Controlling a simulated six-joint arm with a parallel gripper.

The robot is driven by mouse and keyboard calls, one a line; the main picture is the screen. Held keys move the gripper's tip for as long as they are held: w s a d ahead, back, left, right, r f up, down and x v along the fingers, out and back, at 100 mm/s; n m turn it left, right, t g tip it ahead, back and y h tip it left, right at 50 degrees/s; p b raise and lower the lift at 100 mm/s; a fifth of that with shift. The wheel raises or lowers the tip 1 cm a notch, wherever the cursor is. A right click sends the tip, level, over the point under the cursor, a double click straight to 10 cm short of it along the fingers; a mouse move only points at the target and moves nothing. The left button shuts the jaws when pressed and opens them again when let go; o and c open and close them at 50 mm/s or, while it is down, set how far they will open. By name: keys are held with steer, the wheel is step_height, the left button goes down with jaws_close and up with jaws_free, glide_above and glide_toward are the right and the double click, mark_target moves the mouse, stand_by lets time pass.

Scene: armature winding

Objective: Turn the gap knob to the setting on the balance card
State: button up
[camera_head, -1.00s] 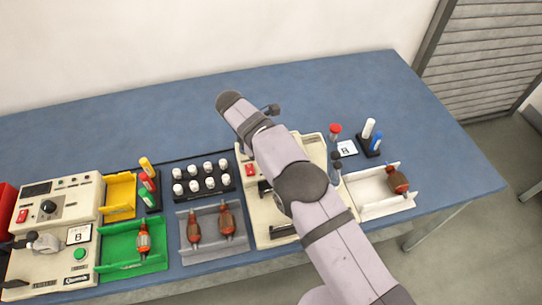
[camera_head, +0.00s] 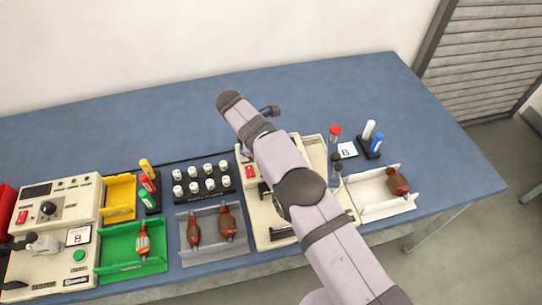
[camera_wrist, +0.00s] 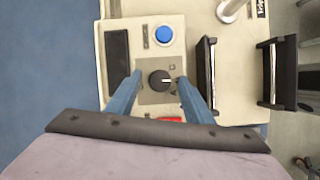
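In the wrist view a round black knob (camera_wrist: 160,82) with a white pointer mark sits on a grey square plate on a cream machine. The mark points to the right. My gripper (camera_wrist: 160,79) has its two blue fingers on either side of the knob, with a visible gap on each side. It is open and holds nothing. In the head view my arm hides the gripper and this knob. A white card (camera_head: 347,149) with one character, 8 or B, lies right of the arm. A similar card (camera_head: 79,236) is on the left machine. I cannot tell which is the balance card.
Near the knob are a blue button (camera_wrist: 164,35), a dark display (camera_wrist: 119,57) and black upright brackets (camera_wrist: 206,75). In the head view, a green tray (camera_head: 118,263), a grey tray (camera_head: 186,255) and a white tray (camera_head: 385,212) hold wound armatures. The back of the blue table is clear.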

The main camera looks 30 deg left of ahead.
step_height(320, 180, up, 10)
steer(key=shift+p, duration=0.4)
stand_by(0.3)
stand_by(0.4)
